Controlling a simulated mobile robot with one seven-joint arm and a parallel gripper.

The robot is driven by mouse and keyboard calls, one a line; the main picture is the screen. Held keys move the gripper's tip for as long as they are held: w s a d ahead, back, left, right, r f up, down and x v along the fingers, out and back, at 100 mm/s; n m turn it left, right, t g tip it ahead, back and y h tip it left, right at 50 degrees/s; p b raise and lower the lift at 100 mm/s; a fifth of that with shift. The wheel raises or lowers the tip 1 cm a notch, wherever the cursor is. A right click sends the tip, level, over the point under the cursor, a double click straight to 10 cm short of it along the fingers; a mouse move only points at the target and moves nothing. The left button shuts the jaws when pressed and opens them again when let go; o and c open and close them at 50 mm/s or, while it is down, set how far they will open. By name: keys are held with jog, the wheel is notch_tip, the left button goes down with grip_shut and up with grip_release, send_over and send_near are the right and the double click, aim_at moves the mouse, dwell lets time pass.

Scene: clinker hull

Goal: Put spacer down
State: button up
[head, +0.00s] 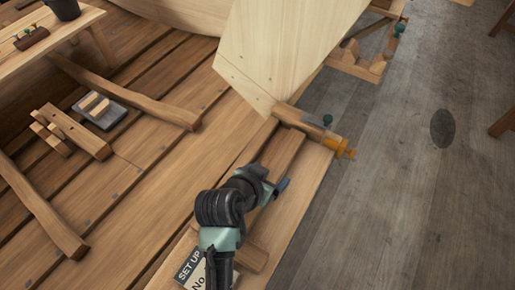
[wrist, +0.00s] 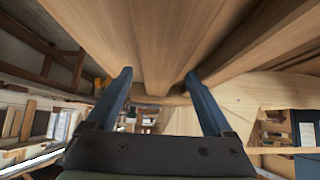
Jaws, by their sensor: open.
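My gripper (head: 281,186) is at the end of my arm, low over a wooden bench with long timber rails (head: 284,155). In the wrist view its two blue fingers (wrist: 158,76) stand wide apart, with nothing clearly gripped between them. Long wooden members (wrist: 152,45) run above and between the fingers in that view. I cannot tell which piece is the spacer; it may be one of these or be hidden by my gripper. A wooden clamp bar with an orange end (head: 342,148) crosses the far end of the rails.
A pale plank panel (head: 285,45) rises beyond the clamp bar. A sign reading "SET UP" (head: 190,266) lies near my arm. Wooden blocks (head: 75,130) and a grey tray (head: 97,116) lie on the deck at left. The grey floor at right is mostly clear.

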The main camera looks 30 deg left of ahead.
jog(key=v, duration=1)
jog(key=shift+b, duration=0.35)
jog(key=shift+r, duration=0.1)
jog(key=w+d+r+t+y, duration=0.15)
jog(key=w+r+t, duration=0.35)
jog(key=r, duration=0.8)
jog(key=w+d+r+t+y, duration=0.1)
jog(key=w+d+r+t, duration=0.15)
jog(key=w+r, duration=0.75)
jog(key=s+d+r+t, duration=0.3)
jog(key=s+r, duration=0.1)
jog(key=r, duration=0.6)
jog(key=s+d+r+t+h, duration=0.1)
jog(key=s+d+r+t, duration=0.3)
jog(key=r, duration=0.5)
jog(key=s+d+r+t+h, duration=0.1)
jog(key=s+d+r+t, duration=0.2)
jog(key=r, duration=0.7)
jog(key=shift+s+d+r+t, duration=0.3)
jog(key=shift+s+t, duration=0.15)
